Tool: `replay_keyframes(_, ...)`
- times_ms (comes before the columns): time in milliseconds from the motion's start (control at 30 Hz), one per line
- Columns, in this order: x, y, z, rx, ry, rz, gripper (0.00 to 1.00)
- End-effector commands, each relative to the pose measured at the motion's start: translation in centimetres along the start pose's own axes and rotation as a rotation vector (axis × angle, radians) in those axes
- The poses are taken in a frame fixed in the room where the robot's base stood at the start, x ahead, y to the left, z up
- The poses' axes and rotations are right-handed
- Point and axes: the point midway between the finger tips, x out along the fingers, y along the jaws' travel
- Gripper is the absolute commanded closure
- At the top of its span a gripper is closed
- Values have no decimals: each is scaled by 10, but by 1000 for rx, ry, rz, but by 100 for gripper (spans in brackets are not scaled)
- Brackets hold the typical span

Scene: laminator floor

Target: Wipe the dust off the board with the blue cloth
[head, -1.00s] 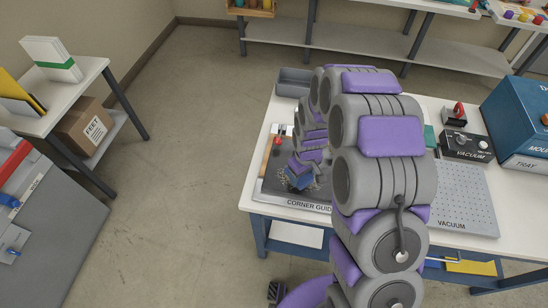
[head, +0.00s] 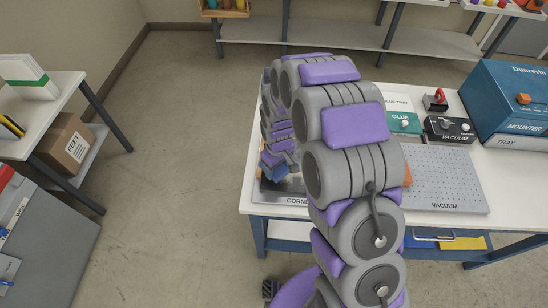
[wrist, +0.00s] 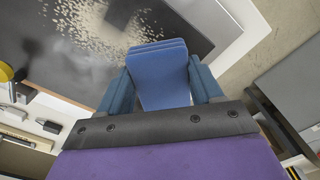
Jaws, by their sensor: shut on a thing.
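The blue cloth (wrist: 160,78) is a folded pad held between the two dark blue fingers of my gripper (wrist: 160,68). The board (wrist: 80,68) is dark, with pale beige dust (wrist: 105,25) scattered beyond the cloth in the wrist view. The cloth is over the board by its edge, near the dust; I cannot tell whether it touches. In the head view the board (head: 268,187) lies on the left part of the white table, labelled as a corner guide. My arm hides much of it, and my gripper (head: 275,163) is small there, above the board.
A perforated vacuum plate (head: 435,180) lies right of the board. A green glue box (head: 403,122), a black vacuum box (head: 449,129) and a big blue mounter (head: 515,105) stand behind. A side table (head: 45,82) is at left, with open floor between.

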Motion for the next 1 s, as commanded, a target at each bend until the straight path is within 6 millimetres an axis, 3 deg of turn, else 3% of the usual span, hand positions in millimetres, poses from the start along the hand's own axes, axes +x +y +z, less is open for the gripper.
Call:
replay_keyframes(533, -49, -2, 2, 6, -3, 1, 59)
replay_keyframes(1000, -53, -2, 3, 6, -3, 1, 59)
